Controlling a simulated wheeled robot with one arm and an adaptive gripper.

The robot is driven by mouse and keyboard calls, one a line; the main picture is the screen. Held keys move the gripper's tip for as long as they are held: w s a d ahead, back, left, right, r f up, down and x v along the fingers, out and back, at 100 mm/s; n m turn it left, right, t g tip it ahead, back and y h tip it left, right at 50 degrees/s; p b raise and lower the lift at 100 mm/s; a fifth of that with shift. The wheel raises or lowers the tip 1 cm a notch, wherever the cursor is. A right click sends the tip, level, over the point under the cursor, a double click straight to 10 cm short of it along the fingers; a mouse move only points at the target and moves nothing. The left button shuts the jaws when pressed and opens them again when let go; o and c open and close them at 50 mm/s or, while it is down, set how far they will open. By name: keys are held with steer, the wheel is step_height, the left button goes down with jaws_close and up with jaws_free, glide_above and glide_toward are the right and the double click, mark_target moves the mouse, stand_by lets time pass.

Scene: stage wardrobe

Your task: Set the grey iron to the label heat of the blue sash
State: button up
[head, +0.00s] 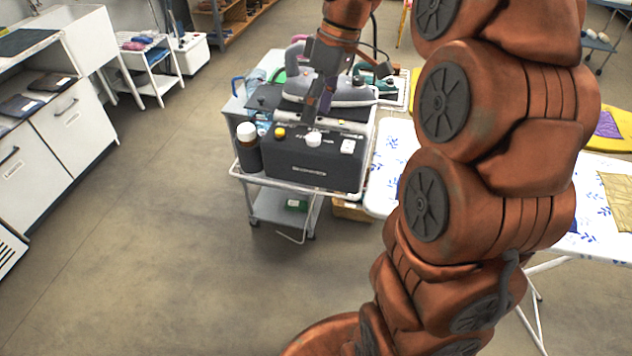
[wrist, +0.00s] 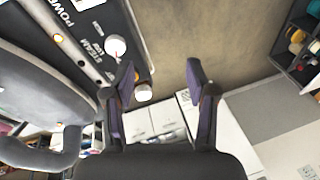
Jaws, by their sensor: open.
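The grey iron (head: 347,92) rests on top of a dark steam station (head: 305,165) on a white cart. It also shows large at the left of the wrist view (wrist: 35,90). The station's front has a yellow button (head: 280,132), a white knob (head: 313,139) and a white switch (head: 347,146). In the wrist view a white knob (wrist: 115,47) sits beside "STEAM" lettering, left of my gripper (wrist: 160,68). My gripper is open and empty, its left finger close to the panel edge. I cannot tell which cloth is the blue sash; its label is not readable.
A green iron (head: 377,84) is behind. A patterned ironing board (head: 388,150) is at the right, partly hidden by my arm. White cabinets (head: 70,120) stand left; the floor between is clear.

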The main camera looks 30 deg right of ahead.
steer(key=s+a+f+m, duration=0.1)
steer(key=s+a+f, duration=0.2)
steer(key=s, duration=0.3)
steer(key=s+a+f+m+h+b, duration=0.1)
steer(key=s+a+f+m, duration=0.1)
steer(key=s, duration=0.3)
steer(key=shift+s+a+f+g+h+b, duration=0.3)
steer(key=shift+s+a+f+g, duration=0.1)
steer(key=shift+a+f, duration=0.25)
steer(key=s+f+m, duration=0.2)
steer(key=s+f, duration=0.2)
steer(key=s, duration=0.3)
steer(key=s+f+m+h, duration=0.1)
steer(key=s+f+m, duration=0.1)
steer(key=s, duration=0.5)
steer(key=shift+s+a+f+g+h, duration=0.3)
steer(key=shift+f+g, duration=0.1)
steer(key=shift+f, duration=0.5)
steer(key=shift+c, duration=0.3)
